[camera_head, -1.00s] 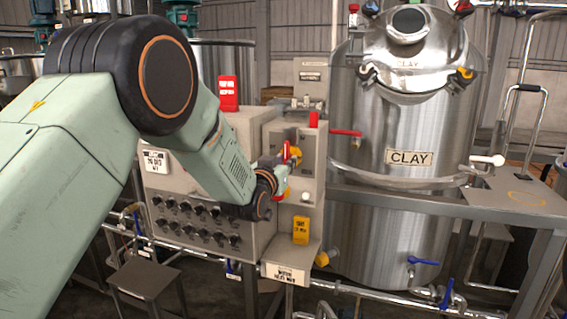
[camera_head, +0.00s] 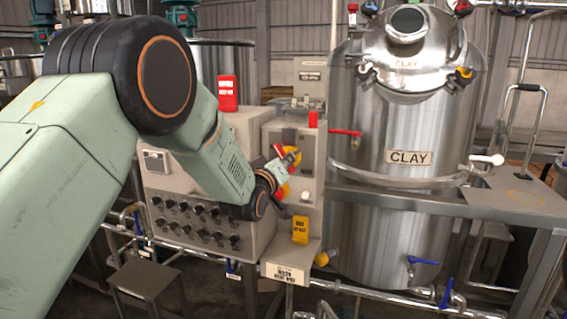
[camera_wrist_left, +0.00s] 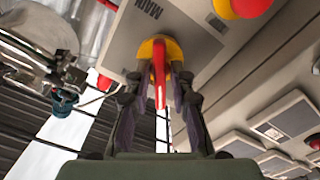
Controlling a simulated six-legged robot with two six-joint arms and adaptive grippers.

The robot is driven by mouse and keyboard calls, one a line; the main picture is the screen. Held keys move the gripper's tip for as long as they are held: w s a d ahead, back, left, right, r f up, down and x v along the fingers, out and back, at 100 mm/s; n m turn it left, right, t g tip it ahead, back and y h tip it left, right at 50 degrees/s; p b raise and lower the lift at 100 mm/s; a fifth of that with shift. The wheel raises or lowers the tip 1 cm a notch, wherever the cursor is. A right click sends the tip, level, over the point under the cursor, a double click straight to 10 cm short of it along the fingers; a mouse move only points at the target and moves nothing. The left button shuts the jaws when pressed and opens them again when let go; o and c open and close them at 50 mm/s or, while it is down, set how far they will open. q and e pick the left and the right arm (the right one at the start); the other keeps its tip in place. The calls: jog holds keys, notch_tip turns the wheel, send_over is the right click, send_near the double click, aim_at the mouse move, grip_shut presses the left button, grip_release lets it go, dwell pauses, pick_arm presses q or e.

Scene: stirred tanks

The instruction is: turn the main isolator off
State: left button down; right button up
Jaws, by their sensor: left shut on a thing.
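The main isolator has a red handle (camera_head: 279,151) on a yellow base (camera_head: 295,156), set on the beige panel (camera_head: 308,178) left of the tank. In the head view the handle leans, its top to the left. In the left wrist view the red handle (camera_wrist_left: 159,72) stands out from the yellow base (camera_wrist_left: 172,46), beside a label reading MAIN (camera_wrist_left: 148,9). My left gripper (camera_head: 285,167) is at the handle. Its fingers (camera_wrist_left: 160,90) are closed on either side of the handle. My right gripper is not in view.
A red button on yellow (camera_wrist_left: 245,6) is close to the isolator. Rows of black knobs (camera_head: 195,221) lie below my left arm. The steel CLAY tank (camera_head: 408,190) stands to the right.

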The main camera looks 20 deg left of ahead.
pick_arm(q)
jog(key=n, duration=1.1)
jog(key=shift+a, duration=0.1)
dwell(0.4)
jog(key=c, duration=1.4)
grip_release()
jog(key=shift+s, duration=0.1)
jog(key=s, duration=1.2)
jog(key=shift+a, duration=0.25)
